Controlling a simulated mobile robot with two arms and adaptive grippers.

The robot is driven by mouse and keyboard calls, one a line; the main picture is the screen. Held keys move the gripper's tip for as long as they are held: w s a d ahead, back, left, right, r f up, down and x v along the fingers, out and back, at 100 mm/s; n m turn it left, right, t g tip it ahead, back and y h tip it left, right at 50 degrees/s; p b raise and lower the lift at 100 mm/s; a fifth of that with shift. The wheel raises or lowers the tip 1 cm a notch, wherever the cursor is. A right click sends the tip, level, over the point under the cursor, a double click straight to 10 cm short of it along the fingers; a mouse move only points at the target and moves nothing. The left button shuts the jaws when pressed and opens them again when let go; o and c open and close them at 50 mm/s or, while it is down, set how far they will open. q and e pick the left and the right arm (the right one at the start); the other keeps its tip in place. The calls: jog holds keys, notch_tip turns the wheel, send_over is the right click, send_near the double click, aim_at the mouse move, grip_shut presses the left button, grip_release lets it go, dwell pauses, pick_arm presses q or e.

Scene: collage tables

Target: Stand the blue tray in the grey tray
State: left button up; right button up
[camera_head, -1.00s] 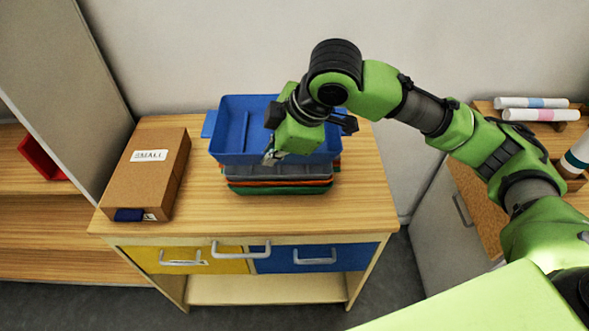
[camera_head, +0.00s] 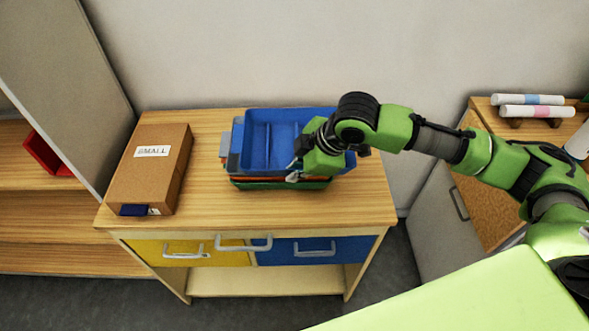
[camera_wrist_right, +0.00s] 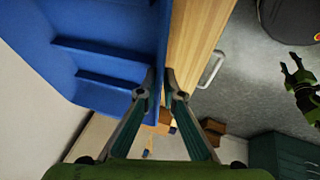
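The blue tray (camera_head: 284,122) sits low on the stack, inside or just over the grey tray, whose edge (camera_head: 225,145) shows at the left. I cannot tell whether the blue tray is fully seated. My right gripper (camera_head: 293,176) is at the front right of the blue tray. In the right wrist view, its fingertips (camera_wrist_right: 155,84) are on either side of the wall of the blue tray (camera_wrist_right: 110,95), shut on it. My left gripper (camera_wrist_right: 292,68) shows at the right of that view, empty, with its fingers apart.
Orange and green trays (camera_head: 262,186) lie under the grey one on the wooden cabinet (camera_head: 350,215). A brown box labelled SMALL (camera_head: 150,175) lies to the left. The cabinet top right of the stack is clear. White rolls (camera_head: 535,105) lie on the right-hand table.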

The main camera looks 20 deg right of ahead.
jog(key=shift+o, duration=0.8)
jog(key=shift+w+d+f, duration=0.1)
jog(key=shift+w+f, duration=0.1)
jog(key=shift+f, duration=0.25)
jog(key=shift+r, duration=0.1)
jog(key=shift+r, duration=0.15)
jog(key=shift+s+r, duration=0.1)
jog(key=shift+r, duration=0.2)
jog(key=v, duration=1.1)
jog(key=shift+b, duration=0.4)
jog(key=shift+d+r, duration=0.1)
jog(key=shift+r, duration=0.05)
